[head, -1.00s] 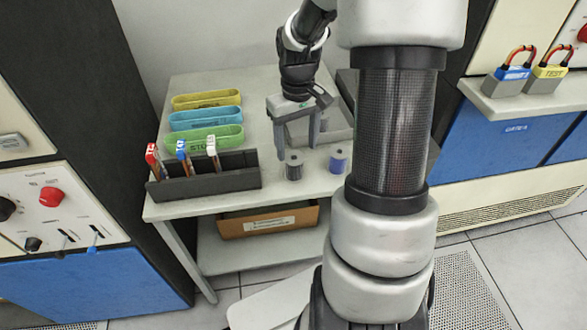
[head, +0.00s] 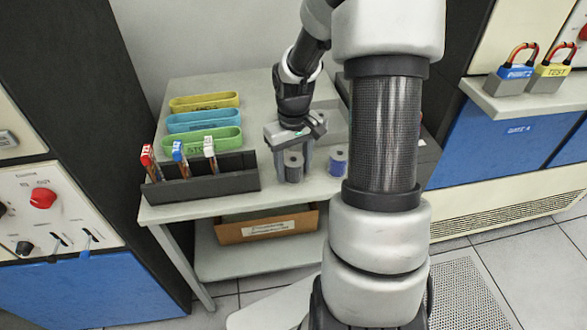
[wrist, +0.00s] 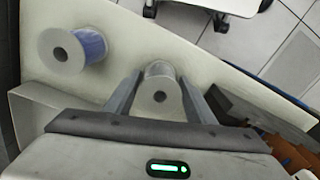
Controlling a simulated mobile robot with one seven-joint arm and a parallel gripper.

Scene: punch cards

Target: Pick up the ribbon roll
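Two ribbon rolls stand upright on the grey table. The grey roll (head: 293,168) is between my gripper's fingers; it also shows in the wrist view (wrist: 159,92). The blue roll (head: 338,162) stands to its right, and shows at the upper left of the wrist view (wrist: 74,50). My gripper (head: 293,163) points down, with one finger on each side of the grey roll. In the wrist view the fingers (wrist: 160,88) are spread, and I cannot tell whether either touches the roll. The gripper body hides part of the table behind.
A dark rack (head: 205,180) with several handled tools stands left of my gripper. Yellow, blue and green oblong trays (head: 206,120) lie behind it. A grey tray (head: 330,125) sits behind the rolls. A cardboard box (head: 266,224) is on the lower shelf.

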